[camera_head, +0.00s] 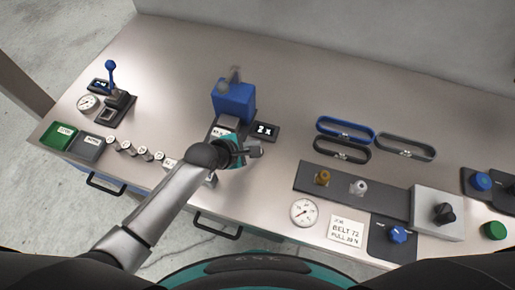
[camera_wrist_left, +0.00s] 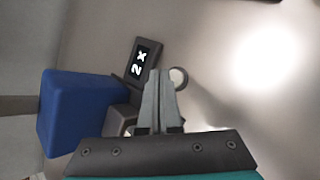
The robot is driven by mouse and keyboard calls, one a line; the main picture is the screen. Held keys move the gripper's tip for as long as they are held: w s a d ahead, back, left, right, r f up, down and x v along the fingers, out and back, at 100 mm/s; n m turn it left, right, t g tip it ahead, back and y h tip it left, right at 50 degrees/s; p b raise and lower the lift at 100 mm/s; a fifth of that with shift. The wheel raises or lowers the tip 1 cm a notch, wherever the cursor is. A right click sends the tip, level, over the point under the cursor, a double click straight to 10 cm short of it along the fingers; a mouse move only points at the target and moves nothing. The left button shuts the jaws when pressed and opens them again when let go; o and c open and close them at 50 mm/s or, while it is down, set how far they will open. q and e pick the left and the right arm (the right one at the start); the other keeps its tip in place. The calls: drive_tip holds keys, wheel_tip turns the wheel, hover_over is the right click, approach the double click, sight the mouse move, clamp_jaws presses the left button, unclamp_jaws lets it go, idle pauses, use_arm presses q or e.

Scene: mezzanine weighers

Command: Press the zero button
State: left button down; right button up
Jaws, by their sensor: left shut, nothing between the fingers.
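My left gripper (camera_head: 258,151) is shut and empty, low over the bench in front of a blue block (camera_head: 234,100). In the left wrist view its closed fingertips (camera_wrist_left: 159,73) are beside a small round pale disc with a dark rim (camera_wrist_left: 179,77), at its left in that picture. I cannot tell whether they touch it, and no zero label is readable on it. The blue block also shows in the left wrist view (camera_wrist_left: 80,112). A dark display reading "2 x" (camera_head: 265,131) is next to the block, and also in the left wrist view (camera_wrist_left: 139,63). My right gripper is not in view.
Several small round buttons (camera_head: 128,149) stand in a row left of my arm. A blue-knobbed lever (camera_head: 111,75) and a green tray (camera_head: 60,136) are farther left. Blue and dark oval handles (camera_head: 345,130), a dial gauge (camera_head: 304,212) and knobs (camera_head: 398,235) fill the right side.

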use_arm(q)
drive_tip(key=shift+f, duration=0.15)
drive_tip(key=shift+f, duration=0.3)
drive_tip(key=shift+f, duration=0.45)
idle(0.7)
idle(0.3)
drive_tip(key=shift+r+p, duration=0.85)
wheel_tip(320, 180, up, 5)
drive_tip(key=p, duration=0.5)
drive_tip(key=shift+r+p, duration=0.1)
drive_tip(key=shift+p, duration=0.3)
